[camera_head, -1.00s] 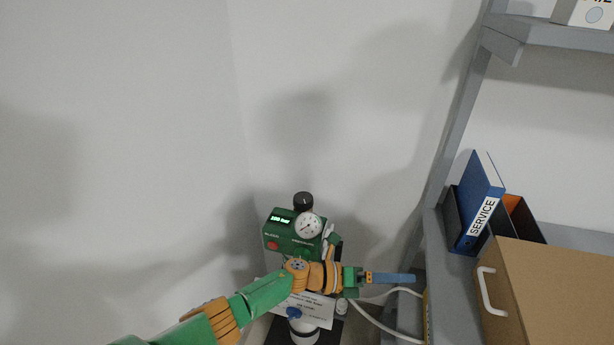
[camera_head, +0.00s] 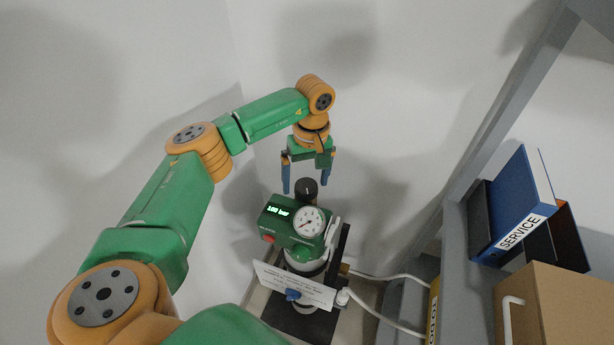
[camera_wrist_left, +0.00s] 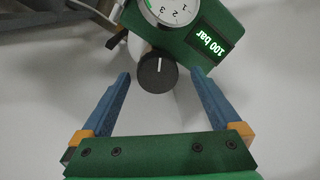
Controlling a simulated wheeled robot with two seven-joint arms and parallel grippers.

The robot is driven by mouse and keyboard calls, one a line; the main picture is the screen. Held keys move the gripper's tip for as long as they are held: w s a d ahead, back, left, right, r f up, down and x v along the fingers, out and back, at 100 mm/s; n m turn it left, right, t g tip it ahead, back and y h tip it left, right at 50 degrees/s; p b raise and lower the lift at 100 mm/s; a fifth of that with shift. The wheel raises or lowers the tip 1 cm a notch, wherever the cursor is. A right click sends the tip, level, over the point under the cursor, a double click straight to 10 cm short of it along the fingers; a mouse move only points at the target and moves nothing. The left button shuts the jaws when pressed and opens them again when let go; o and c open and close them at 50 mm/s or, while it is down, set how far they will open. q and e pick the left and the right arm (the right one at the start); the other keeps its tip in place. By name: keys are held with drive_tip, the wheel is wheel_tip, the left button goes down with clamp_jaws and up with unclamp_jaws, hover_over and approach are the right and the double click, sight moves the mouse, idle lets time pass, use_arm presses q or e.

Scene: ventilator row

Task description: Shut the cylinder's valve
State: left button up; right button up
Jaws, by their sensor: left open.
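A cylinder stands in the corner with a green valve head (camera_head: 283,227) on top, bearing a round white gauge (camera_head: 308,222) and a lit display that reads 100 bar in the left wrist view (camera_wrist_left: 211,41). A black round knob (camera_head: 307,190) with a white mark sits on top; it also shows in the left wrist view (camera_wrist_left: 157,74). My left gripper (camera_head: 306,187) points down over the knob, open, its blue fingers on either side of the knob with gaps. I cannot tell how far the tips reach down past its top. My right gripper is out of view.
White hoses (camera_head: 390,277) run right. A grey shelf rack (camera_head: 456,235) at the right holds a blue SERVICE binder (camera_head: 520,205) and a cardboard box (camera_head: 560,305). Walls close in behind.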

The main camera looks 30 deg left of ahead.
use_arm(q)
drive_tip(key=shift+f, duration=0.3)
drive_tip(key=shift+w+f, duration=0.1)
drive_tip(key=shift+w, duration=0.05)
drive_tip(key=c, duration=1.4)
drive_tip(key=shift+o, duration=0.2)
